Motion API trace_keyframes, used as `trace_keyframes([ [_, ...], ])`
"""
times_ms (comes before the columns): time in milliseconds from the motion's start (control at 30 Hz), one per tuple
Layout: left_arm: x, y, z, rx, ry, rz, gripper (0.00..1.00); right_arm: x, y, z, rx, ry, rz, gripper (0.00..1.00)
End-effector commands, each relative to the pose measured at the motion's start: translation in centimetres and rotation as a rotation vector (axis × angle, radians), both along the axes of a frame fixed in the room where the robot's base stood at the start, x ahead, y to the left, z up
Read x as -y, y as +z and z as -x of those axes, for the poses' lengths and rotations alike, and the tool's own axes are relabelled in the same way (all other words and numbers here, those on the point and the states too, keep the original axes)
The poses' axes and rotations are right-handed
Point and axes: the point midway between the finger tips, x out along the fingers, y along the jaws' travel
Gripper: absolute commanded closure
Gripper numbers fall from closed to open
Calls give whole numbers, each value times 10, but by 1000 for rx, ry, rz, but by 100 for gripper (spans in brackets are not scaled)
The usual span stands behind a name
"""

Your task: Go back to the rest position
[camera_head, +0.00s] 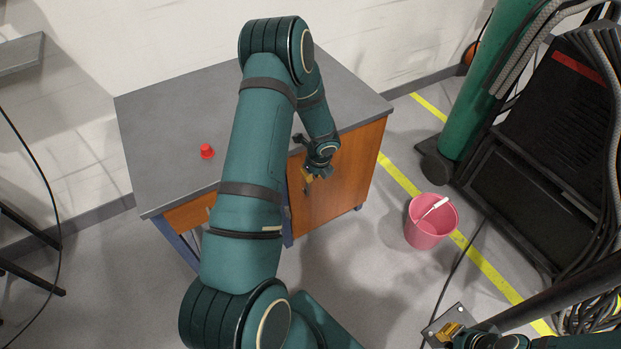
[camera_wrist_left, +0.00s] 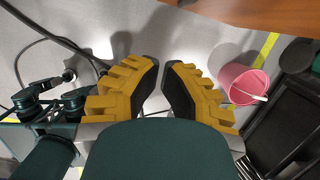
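My left arm reaches up and over the grey-topped desk (camera_head: 165,120) in the head view, then bends down. Its gripper (camera_head: 310,178) hangs in front of the desk's wooden front. In the left wrist view, the yellow fingers of my left gripper (camera_wrist_left: 162,85) stand apart, with bare grey floor showing between their dark pads and nothing held. My right gripper (camera_head: 452,331) is low at the bottom right of the head view, over a grey plate. Its yellow fingers are too small and bunched to tell whether they are apart.
A red cup (camera_head: 207,151) stands on the desk. A pink bucket (camera_head: 428,228) with a white-handled tool inside stands on the floor right of the desk; it also shows in the left wrist view (camera_wrist_left: 240,80). A green cylinder (camera_head: 478,90) and black equipment (camera_head: 530,200) fill the right.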

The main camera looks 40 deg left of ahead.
Motion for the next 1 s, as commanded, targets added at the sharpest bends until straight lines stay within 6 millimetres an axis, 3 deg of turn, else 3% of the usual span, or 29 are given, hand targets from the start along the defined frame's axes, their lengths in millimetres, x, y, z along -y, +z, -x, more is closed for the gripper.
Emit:
trace_keyframes([
  [133, 3, 12, 0, 2, -1, 0, 100, 1, 3, -1, 2, -3, 1, 100],
  [433, 5, 14, 1, 1, 1, 3, 100, 1, 3, -1, 3, -3, 1, 100],
  [567, 29, 8, 2, 19, 62, 60, 100, 1, 3, -1, 3, -3, 1, 100],
  [667, 76, -1, 8, 47, 201, 171, 100, 0, 3, -1, 3, -3, 1, 100],
  [767, 142, -8, 19, 66, 432, 322, 100, 0, 3, -1, 3, -3, 1, 100],
  [900, 236, -7, 46, 47, 856, 511, 100, 0, 3, -1, 3, -3, 1, 100],
  [1000, 289, -2, 72, 10, 1197, 587, 100, 0, 3, -1, 3, -3, 1, 100],
])
